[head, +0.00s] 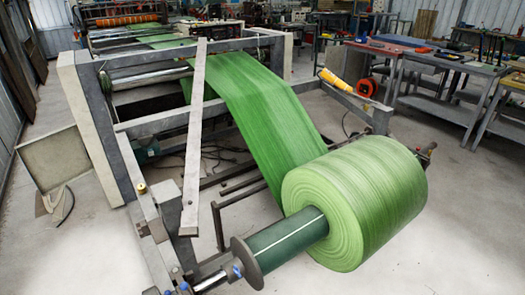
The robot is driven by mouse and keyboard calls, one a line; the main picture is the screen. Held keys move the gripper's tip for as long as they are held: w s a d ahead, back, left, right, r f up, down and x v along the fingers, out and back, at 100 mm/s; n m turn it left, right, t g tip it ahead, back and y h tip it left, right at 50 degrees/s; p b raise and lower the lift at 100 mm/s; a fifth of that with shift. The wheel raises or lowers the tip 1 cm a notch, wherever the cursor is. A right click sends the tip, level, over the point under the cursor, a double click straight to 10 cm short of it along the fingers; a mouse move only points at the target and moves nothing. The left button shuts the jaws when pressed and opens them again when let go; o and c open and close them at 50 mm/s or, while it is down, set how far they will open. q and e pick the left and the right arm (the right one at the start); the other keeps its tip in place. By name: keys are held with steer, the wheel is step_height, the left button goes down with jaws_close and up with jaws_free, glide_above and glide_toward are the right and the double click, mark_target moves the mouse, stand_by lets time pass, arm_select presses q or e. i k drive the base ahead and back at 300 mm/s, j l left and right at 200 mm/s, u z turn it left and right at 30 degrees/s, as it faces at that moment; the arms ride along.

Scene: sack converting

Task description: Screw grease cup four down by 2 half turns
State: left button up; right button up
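A small brass-coloured fitting (141,187) sits on the grey side rail of the unwind stand, left of the green roll. It may be a grease cup, but it is too small to tell, and no number can be read on it. Small blue parts (183,286) show near the shaft end at the bottom of the head view; I cannot tell what they are. I cannot make out which thing is grease cup four. Neither of my grippers is in view.
A large green woven roll (355,200) lies on a shaft with a dark green core (285,240) and end disc. Its web (245,110) runs up into the machine frame. Workbenches (440,105) with tools stand at right. Concrete floor (460,220) is clear at right front.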

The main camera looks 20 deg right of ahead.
mark_target(141, 188)
steer(key=i+j+z, duration=0.1)
steer(key=j+z, duration=0.15)
steer(key=z, duration=0.15)
steer(key=j+z, duration=0.25)
steer(key=z, duration=0.2)
steer(key=j+z, duration=0.65)
steer(key=z, duration=0.2)
